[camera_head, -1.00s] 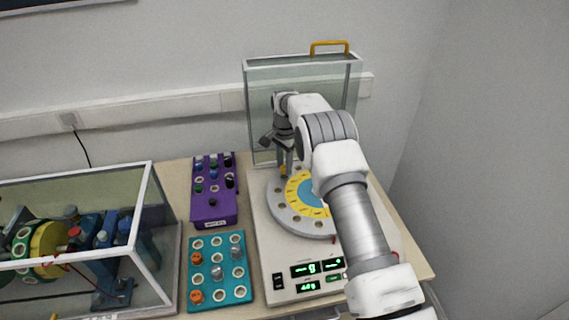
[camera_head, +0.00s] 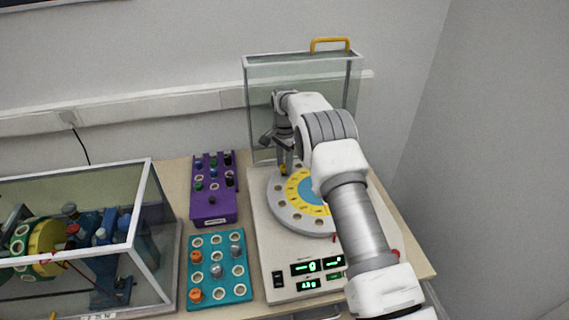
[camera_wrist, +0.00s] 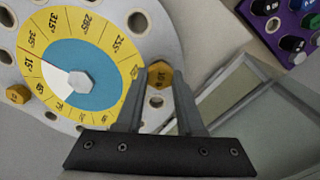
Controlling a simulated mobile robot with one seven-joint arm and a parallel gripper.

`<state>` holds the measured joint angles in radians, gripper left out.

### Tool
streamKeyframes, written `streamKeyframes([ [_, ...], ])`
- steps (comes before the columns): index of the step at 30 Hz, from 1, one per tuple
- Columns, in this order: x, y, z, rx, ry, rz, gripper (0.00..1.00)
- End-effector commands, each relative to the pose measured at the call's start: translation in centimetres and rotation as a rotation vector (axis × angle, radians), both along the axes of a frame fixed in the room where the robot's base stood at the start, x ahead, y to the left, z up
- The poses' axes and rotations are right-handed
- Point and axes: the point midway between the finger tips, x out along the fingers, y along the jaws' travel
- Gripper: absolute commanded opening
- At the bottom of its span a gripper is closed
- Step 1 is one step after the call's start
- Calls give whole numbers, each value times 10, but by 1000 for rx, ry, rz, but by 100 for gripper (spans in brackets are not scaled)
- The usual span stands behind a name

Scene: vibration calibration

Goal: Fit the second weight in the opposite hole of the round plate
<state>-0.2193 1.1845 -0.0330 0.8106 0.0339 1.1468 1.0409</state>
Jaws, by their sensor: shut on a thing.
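The round plate (camera_head: 290,215) has a yellow number ring, a blue centre and holes around its grey rim. It fills the left of the wrist view (camera_wrist: 180,42). One gold weight (camera_wrist: 17,94) sits at the rim on the left of the wrist view. My gripper (camera_wrist: 158,71) is shut on the second gold weight (camera_wrist: 160,75) at the opposite side of the rim. A rim hole shows just below this weight in the wrist view. I cannot tell whether the held weight is in a hole or just above one. In the head view my gripper (camera_head: 284,160) is at the plate's far left edge.
The plate is on a white balance base (camera_head: 300,286) with green displays. A glass shield (camera_head: 303,58) with a yellow handle stands behind. A purple rack (camera_head: 213,210) and a teal rack (camera_head: 222,292) are to the left, beside a glass-walled machine case (camera_head: 143,195).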

Motion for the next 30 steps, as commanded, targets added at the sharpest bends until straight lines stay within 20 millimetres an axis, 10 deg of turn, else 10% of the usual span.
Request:
streamKeyframes([
  [30, 0, 0, -15, 0, 0, 0, 0],
])
